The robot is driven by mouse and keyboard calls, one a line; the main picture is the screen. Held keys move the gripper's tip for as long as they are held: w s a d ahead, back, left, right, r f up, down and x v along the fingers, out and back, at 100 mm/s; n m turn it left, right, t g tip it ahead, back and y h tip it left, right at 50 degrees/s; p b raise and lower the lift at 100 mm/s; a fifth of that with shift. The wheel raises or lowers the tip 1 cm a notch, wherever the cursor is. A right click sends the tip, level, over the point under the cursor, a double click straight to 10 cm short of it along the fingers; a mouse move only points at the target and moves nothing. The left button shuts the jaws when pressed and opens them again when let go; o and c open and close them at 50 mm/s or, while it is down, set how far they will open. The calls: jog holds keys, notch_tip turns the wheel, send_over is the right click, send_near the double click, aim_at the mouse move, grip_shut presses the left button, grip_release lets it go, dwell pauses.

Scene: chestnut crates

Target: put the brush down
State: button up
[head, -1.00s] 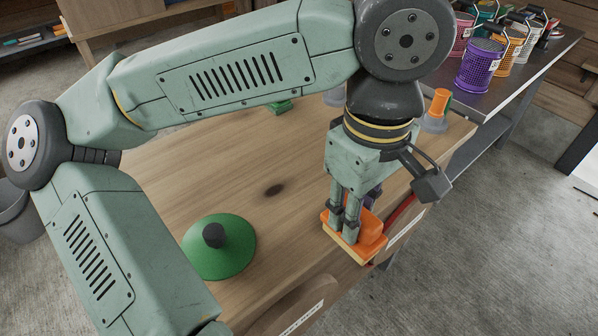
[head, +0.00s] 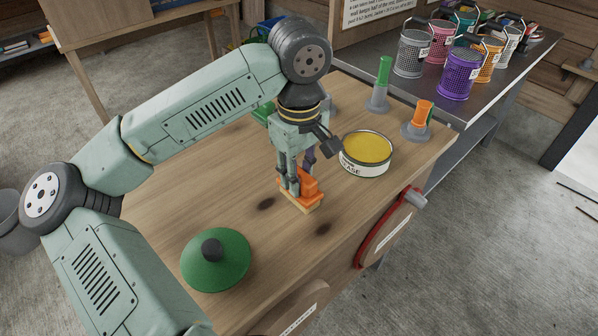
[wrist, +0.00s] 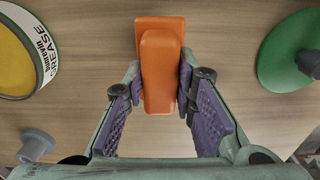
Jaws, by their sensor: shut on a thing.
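The orange brush (head: 309,186) with a pale tan underside is upright over the wooden workbench (head: 200,210), right of its middle in the head view. My gripper (head: 295,187) points down and is shut on the brush. In the wrist view the orange brush (wrist: 160,65) sits between my two purple-padded fingers (wrist: 162,100). Its underside is at or very near the bench top; I cannot tell whether it touches. My fingers hide part of the brush.
An open tin of yellow grease (head: 366,155) stands close right of the brush. A green cone-shaped lid (head: 216,262) lies to the left front. Green-topped (head: 382,82) and orange-topped (head: 420,115) grey holders stand at the back right. Bare wood surrounds the brush in front and left.

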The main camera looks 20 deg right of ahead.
aim_at(299, 174)
jog(key=shift+f, duration=0.4)
jog(key=shift+f+b, duration=0.2)
jog(key=shift+b, duration=0.1)
jog(key=o, duration=1)
jog(key=shift+o, duration=0.2)
jog(key=shift+r, duration=0.1)
jog(key=shift+r+p, duration=0.2)
jog(key=shift+p, duration=0.15)
notch_tip(299, 174, up, 12)
jog(key=b, duration=0.2)
jog(key=shift+s+f, duration=0.15)
